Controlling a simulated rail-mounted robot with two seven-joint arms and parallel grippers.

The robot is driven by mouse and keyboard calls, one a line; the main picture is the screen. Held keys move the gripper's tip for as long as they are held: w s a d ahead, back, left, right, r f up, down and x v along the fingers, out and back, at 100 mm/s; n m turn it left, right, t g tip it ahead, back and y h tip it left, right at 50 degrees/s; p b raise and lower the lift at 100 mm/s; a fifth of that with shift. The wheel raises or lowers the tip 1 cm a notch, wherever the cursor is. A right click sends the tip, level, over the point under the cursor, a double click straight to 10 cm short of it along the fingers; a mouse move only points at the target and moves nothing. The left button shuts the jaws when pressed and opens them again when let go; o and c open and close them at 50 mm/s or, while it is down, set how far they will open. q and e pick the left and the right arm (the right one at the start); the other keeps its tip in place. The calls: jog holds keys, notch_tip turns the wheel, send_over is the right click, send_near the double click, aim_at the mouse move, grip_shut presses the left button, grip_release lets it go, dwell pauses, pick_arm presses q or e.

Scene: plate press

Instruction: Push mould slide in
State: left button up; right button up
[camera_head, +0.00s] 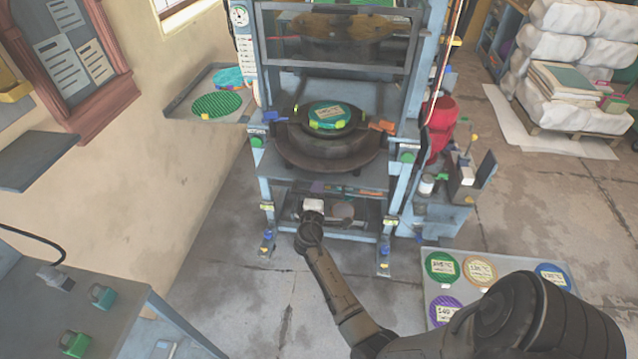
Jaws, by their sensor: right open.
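The mould slide (318,160) is a dark, rounded tray that projects from the front of the blue-grey press (258,170). A dark round mould sits on it, with a green disc (327,115) bearing a pale label on top. A blue handle (272,116) is at its left and an orange handle (383,126) at its right. My right gripper (313,203) is open, in front of the press and lower in the picture than the slide, near the lower shelf. Its fingertips are too small to make out. My left gripper is out of view.
A side tray (178,104) with green and teal discs stands left of the press. A red device (438,130) and small parts are at its right. A pale board (428,258) with several labelled discs lies lower right. The floor left of my right arm is clear.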

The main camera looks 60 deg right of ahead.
jog(key=shift+x, duration=0.8)
grip_shut()
